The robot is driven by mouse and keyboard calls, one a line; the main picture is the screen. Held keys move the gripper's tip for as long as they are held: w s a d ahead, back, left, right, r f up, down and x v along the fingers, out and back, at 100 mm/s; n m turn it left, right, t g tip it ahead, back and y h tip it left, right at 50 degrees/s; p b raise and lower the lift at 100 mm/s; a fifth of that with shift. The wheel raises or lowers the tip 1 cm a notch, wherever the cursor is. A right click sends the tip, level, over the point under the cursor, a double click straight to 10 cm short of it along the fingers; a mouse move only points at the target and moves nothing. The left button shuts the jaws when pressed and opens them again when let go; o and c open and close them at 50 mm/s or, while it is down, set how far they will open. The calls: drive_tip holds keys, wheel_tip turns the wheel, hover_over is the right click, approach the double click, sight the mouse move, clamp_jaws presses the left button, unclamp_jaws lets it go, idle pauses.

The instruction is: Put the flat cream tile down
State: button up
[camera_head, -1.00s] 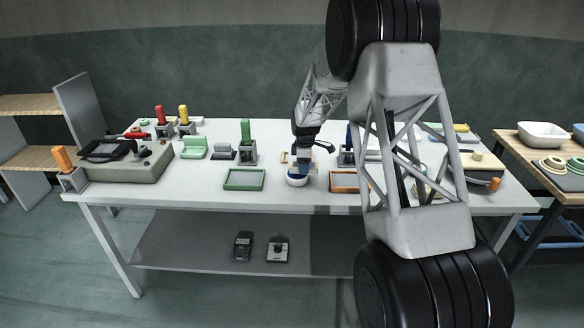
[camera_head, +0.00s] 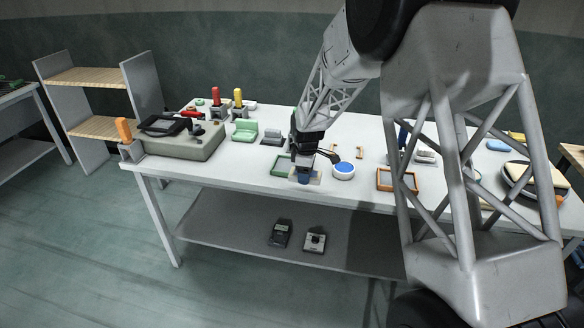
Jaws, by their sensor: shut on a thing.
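My gripper (camera_head: 305,172) points down at the front part of the white table, shut on a thin pale flat piece, which I take for the flat cream tile (camera_head: 316,180). The tile looks roughly level. The gripper hides its middle, and the gap below it cannot be judged. It overlaps the front right of a green-rimmed tray (camera_head: 278,168) in the picture. I cannot tell whether they touch.
A white round bowl with blue inside (camera_head: 344,171) stands just right of my gripper. An orange-rimmed tray (camera_head: 384,181) lies farther right. A grey case (camera_head: 185,147) fills the table's left end. The front edge is close.

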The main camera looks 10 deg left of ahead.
drive_tip(key=shift+s+a, duration=0.7)
drive_tip(key=shift+s, duration=0.2)
drive_tip(key=shift+w, duration=0.1)
drive_tip(key=shift+w+a+f, duration=0.25)
drive_tip(key=shift+w+a, duration=0.8)
drive_tip(key=shift+w, duration=1.4)
drive_tip(key=shift+w+a+f, duration=0.2)
drive_tip(key=shift+w+a, duration=0.9)
drive_tip(key=shift+w, duration=1.3)
drive_tip(key=shift+w+a+f, duration=0.25)
drive_tip(key=shift+w+a, duration=0.8)
drive_tip(key=shift+w, duration=1.4)
drive_tip(key=shift+f, duration=1.75)
drive_tip(key=shift+f, duration=0.1)
drive_tip(key=o, duration=0.9)
drive_tip(key=shift+f, duration=0.1)
drive_tip(key=shift+c, duration=0.2)
